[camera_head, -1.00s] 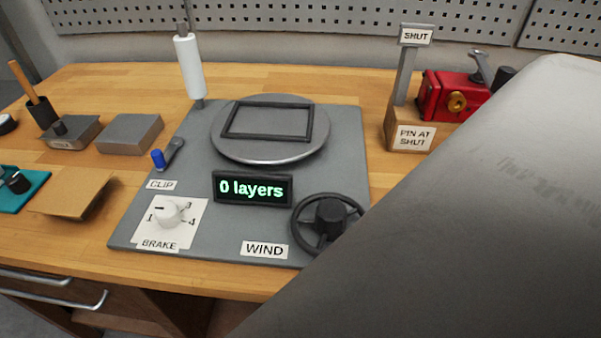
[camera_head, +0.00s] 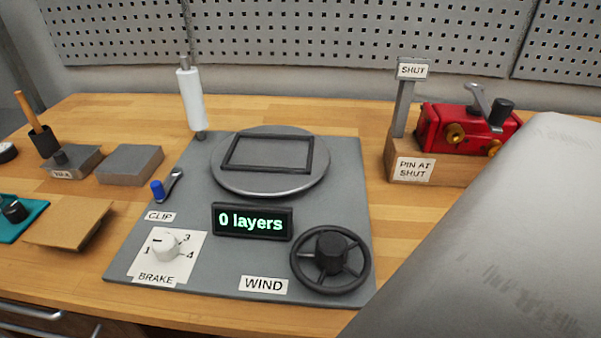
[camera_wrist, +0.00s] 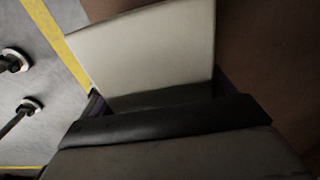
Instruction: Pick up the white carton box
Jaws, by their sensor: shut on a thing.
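The white carton box (camera_wrist: 150,50) fills the upper middle of the wrist view as a pale, off-white block. My gripper (camera_wrist: 160,98) is shut on it, with dark finger parts at both sides of its lower end. The lower part of the box is in shadow. The head view shows neither the box nor the gripper; my grey arm covers its lower right.
The bench holds a grey board (camera_head: 190,215) with a turntable (camera_head: 270,182), a handwheel (camera_head: 330,259) and a "0 layers" display (camera_head: 251,221). A red valve unit (camera_head: 465,130) stands right. In the wrist view, grey floor (camera_wrist: 30,80) has a yellow line (camera_wrist: 57,42).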

